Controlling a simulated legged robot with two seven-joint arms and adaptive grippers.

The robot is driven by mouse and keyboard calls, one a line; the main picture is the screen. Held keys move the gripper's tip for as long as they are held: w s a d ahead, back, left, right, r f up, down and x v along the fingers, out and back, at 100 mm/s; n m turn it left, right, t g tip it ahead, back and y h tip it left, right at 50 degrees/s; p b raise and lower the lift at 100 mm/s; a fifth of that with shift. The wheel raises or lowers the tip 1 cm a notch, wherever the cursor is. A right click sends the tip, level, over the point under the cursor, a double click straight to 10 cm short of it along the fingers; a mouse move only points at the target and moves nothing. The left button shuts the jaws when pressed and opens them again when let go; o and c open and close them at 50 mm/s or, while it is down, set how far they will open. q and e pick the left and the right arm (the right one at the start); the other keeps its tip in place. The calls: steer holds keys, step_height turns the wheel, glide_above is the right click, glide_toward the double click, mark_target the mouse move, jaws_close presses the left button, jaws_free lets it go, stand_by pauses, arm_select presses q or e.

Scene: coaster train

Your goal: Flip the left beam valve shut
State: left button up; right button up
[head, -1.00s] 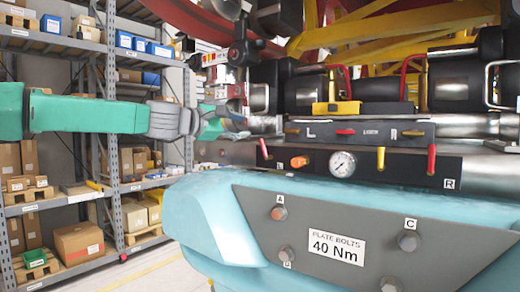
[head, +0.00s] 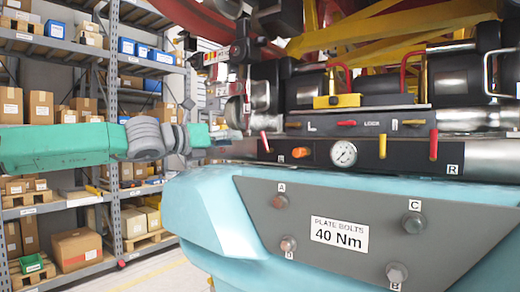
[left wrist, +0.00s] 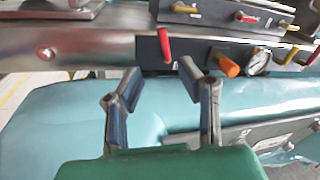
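The left beam valve has a red lever (head: 265,141) at the left end of the dark panel on the steel beam. The lever stands near upright with a slight tilt. It also shows in the left wrist view as a red lever (left wrist: 165,45), just beyond the fingertips and roughly between them. My left gripper (head: 232,136) is just left of the lever in the head view. In the left wrist view my left gripper (left wrist: 160,72) has its two fingers spread with nothing between them. I see no clear contact with the lever. My right gripper is out of view.
An orange knob (head: 301,152) and a round gauge (head: 343,153) sit right of the lever. Another red lever (head: 433,144) and a yellow lever (head: 382,146) are farther right. The blue body (head: 200,205) bulges below the beam. Shelving (head: 110,140) stands at left.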

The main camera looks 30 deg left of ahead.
mark_target(267, 141)
arm_select(q)
steer(key=x, duration=0.6)
steer(key=b+x, duration=0.1)
steer(key=x, duration=0.2)
steer(key=shift+w+d, duration=0.15)
steer(key=shift+d, duration=0.2)
steer(key=shift+w, duration=0.3)
steer(key=shift+a+f, duration=0.1)
